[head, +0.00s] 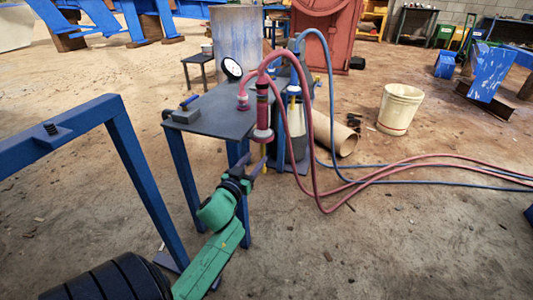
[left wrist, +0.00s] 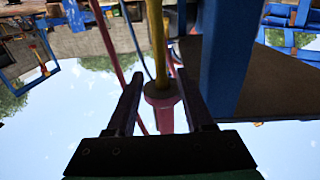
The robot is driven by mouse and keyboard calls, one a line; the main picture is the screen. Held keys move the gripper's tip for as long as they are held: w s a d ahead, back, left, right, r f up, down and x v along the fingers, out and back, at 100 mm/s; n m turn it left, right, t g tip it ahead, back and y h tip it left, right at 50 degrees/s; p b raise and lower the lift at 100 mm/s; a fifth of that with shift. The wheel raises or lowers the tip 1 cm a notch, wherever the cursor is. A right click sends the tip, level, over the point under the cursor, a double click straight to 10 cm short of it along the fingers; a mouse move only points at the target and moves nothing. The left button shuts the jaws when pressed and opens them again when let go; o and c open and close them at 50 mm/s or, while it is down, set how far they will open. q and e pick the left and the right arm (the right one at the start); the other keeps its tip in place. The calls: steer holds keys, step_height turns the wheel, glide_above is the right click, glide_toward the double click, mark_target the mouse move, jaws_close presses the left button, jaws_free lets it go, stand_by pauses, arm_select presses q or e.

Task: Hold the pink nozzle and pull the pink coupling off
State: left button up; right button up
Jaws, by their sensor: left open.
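A dark-red and pink upright fitting (head: 262,112), seemingly the nozzle, stands at the right edge of the small dark table (head: 205,118), with a pale collar low on it and a yellow rod below. A smaller pink fitting (head: 243,102), perhaps the coupling, ends a pink hose on the tabletop. My left gripper (head: 256,165) is open, just below the upright fitting near the table edge. In the left wrist view, a pink flanged part (left wrist: 162,97) with the yellow rod appears between the open fingers. Contact with it cannot be told. My right gripper is out of view.
A blue hose fitting (head: 294,92) stands behind. Pink hoses (head: 314,185) and blue hoses loop down and trail right across the floor. A blue frame (head: 125,150) stands left; a bucket (head: 399,108) right.

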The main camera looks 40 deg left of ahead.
arm_select(q)
steer(key=b+x, duration=0.2)
steer(key=x, duration=0.8)
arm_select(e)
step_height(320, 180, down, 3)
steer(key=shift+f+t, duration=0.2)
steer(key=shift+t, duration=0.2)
arm_select(q)
steer(key=shift+s+a, duration=0.1)
steer(key=shift+c, duration=0.4)
jaws_close()
steer(key=shift+f, duration=0.1)
stand_by(0.8)
steer(key=shift+o, duration=0.4)
jaws_free()
